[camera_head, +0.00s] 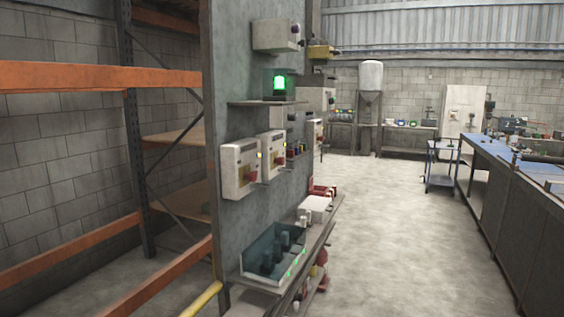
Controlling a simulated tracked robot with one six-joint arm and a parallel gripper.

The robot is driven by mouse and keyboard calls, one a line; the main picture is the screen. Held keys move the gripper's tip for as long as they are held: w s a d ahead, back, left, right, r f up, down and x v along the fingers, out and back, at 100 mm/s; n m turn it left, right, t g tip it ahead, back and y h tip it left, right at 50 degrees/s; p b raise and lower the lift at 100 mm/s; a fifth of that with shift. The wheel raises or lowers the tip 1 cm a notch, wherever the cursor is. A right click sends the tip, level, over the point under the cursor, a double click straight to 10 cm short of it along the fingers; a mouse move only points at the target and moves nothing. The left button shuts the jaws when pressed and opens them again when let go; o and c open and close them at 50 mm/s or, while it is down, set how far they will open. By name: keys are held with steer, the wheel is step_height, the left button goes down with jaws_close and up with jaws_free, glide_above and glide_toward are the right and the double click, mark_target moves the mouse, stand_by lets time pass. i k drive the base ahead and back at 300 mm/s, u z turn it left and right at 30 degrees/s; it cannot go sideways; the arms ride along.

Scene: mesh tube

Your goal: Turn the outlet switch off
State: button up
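A grey panel (239,52) stands left of the middle and carries several control boxes. The nearest box (240,167) is pale, with a small yellow light and a red knob or switch on its face. A similar box (271,155) is mounted just behind it, also with a yellow light and a red part. I cannot tell which of these, if any, is the outlet switch, or how any switch is set. My gripper is not in view.
A green lamp (279,83) glows on a small shelf. A dark tray (260,256) sits on a ledge below the boxes. Orange racking (90,75) fills the left. A blue bench (520,176) runs along the right. Clear floor (390,220) lies between panel and bench.

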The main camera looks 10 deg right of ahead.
mark_target(281, 161)
steer(key=z, duration=0.2)
steer(key=i, duration=1.35)
steer(key=u, duration=0.25)
steer(key=i, duration=1.2)
steer(key=u, duration=0.45)
